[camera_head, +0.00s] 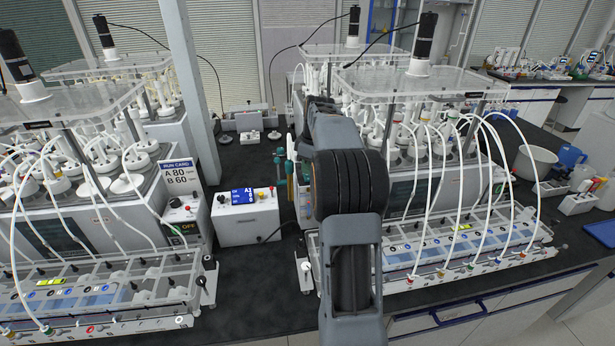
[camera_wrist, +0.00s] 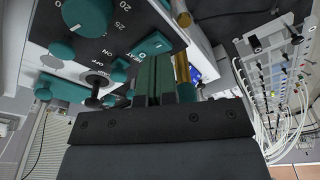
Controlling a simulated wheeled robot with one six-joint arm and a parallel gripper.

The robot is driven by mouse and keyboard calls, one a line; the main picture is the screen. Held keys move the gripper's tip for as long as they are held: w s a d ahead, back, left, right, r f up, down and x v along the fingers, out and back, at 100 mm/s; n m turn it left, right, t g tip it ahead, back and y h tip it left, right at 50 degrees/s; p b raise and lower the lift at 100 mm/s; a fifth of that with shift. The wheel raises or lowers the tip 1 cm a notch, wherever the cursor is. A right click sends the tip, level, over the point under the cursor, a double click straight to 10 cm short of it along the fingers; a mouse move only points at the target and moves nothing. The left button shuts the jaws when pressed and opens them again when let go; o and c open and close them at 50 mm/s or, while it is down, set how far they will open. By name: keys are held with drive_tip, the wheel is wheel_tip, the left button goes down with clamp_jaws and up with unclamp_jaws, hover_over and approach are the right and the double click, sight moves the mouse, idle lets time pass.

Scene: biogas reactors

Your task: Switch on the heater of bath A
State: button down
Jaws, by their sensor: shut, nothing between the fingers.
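In the wrist view a dark control panel (camera_wrist: 108,28) fills the upper left. It has a large teal dial (camera_wrist: 88,15) beside printed numbers, smaller teal knobs and a dark toggle switch (camera_wrist: 97,82). I cannot tell the toggle's position or read a bath letter on the panel. My gripper (camera_wrist: 158,68) is shut and empty, its fingers close to the panel, right of the toggle. Whether they touch a teal knob (camera_wrist: 155,43) is unclear. In the head view my arm hides the gripper; teal parts (camera_head: 290,187) show just left of it, at the right-hand reactor bath.
A white box with a blue display (camera_head: 242,196) stands between the two front baths. A run card (camera_head: 178,174) reads A 80, B 60. Clear racks with white tubes (camera_head: 440,250) lie right of my arm. Dark bench top is free in front of the white box.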

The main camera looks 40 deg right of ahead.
sight(309, 178)
drive_tip(key=shift+f+b, duration=0.75)
drive_tip(key=shift+f, duration=0.35)
idle(0.3)
wheel_tip(309, 178, up, 7)
drive_tip(key=p, duration=0.6)
idle(0.3)
idle(0.5)
